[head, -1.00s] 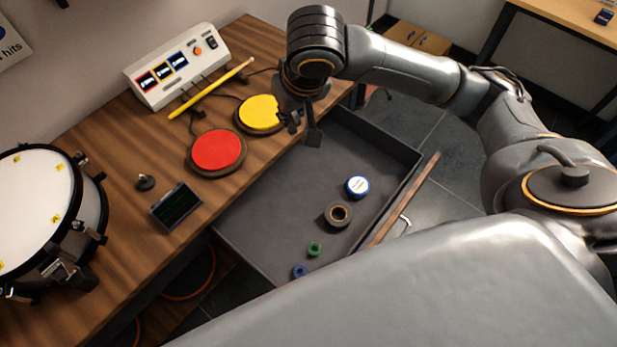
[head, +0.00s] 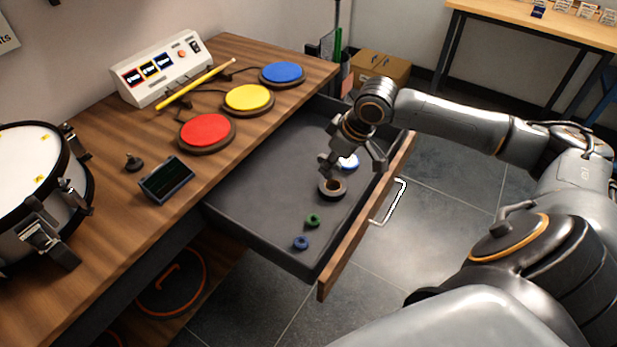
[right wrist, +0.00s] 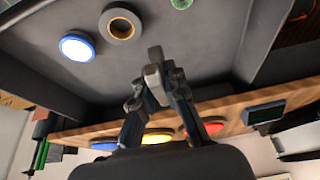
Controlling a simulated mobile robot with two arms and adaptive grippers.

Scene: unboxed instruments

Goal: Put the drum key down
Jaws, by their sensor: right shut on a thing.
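My right gripper (head: 346,158) hangs over the open drawer (head: 260,208), above its far half. It also shows in the right wrist view (right wrist: 157,92), shut on a small grey metal piece, the drum key (right wrist: 154,74). The key is held in the air, apart from the drawer floor. In the head view the gripper mostly hides the key. My left gripper is out of view.
The drawer holds a tape roll (head: 332,189), a blue-and-white round tin (head: 348,162), a green ring (head: 312,221) and a blue ring (head: 301,243). Its left floor is bare. Pads, a drum (head: 30,175) and a small screen (head: 167,180) stand on the desk.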

